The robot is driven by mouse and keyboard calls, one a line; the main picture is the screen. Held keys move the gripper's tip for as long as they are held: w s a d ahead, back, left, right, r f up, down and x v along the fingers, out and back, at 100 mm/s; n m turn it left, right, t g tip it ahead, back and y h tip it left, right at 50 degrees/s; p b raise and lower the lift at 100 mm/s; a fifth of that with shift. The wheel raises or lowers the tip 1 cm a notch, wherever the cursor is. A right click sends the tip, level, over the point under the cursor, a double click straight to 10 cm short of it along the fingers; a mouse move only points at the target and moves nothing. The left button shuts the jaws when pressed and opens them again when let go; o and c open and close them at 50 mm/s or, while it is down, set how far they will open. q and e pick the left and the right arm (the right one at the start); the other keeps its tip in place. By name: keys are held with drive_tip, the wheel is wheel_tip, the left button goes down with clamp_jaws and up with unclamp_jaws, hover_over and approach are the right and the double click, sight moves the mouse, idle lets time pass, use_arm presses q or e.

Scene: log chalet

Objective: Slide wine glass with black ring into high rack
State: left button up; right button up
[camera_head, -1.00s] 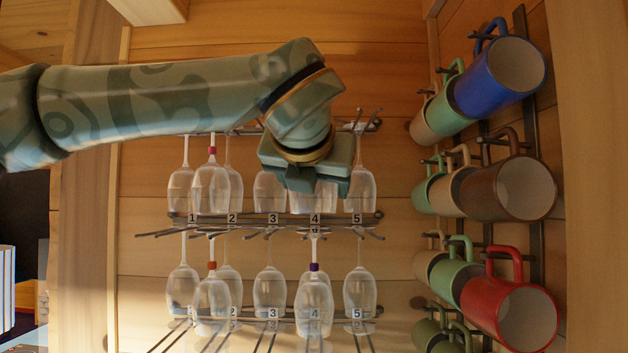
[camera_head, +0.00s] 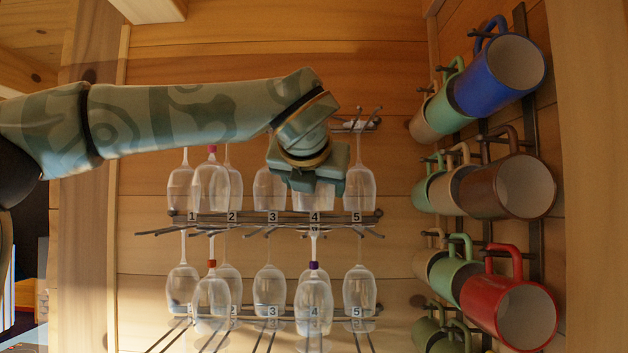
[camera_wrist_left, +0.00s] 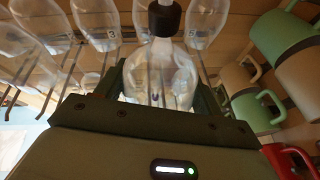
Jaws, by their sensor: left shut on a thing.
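My left gripper (camera_head: 312,182) is in front of the upper row of glasses, near lane 4. In the left wrist view its fingers (camera_wrist_left: 160,95) are closed around a clear wine glass (camera_wrist_left: 160,72). A black ring (camera_wrist_left: 165,19) sits on this glass's stem, above the bowl. In the head view the gripper hides the ring and stem; a clear bowl (camera_head: 313,200) shows just below it, but I cannot tell if it is the held one. The high rack (camera_head: 356,126) is mostly behind my arm. My right gripper is not in view.
Clear glasses hang in the upper row, one with a pink ring (camera_head: 212,149). Below is a second rack (camera_head: 270,217) with number labels and hanging glasses, one with a purple ring (camera_head: 313,266). Mugs, including a blue mug (camera_head: 510,68), hang on the right.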

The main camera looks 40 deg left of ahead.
use_arm(q)
drive_tip(key=shift+w+a, duration=1.15)
drive_tip(key=shift+w, duration=0.25)
drive_tip(key=shift+w+a+f+p, duration=0.1)
drive_tip(key=shift+w+a+p, duration=0.2)
drive_tip(key=shift+w+a, duration=0.65)
drive_tip(key=shift+w, duration=0.1)
drive_tip(key=o, duration=0.9)
drive_tip(key=shift+v, duration=1.2)
drive_tip(key=shift+v, duration=1.2)
drive_tip(key=shift+v, duration=1.15)
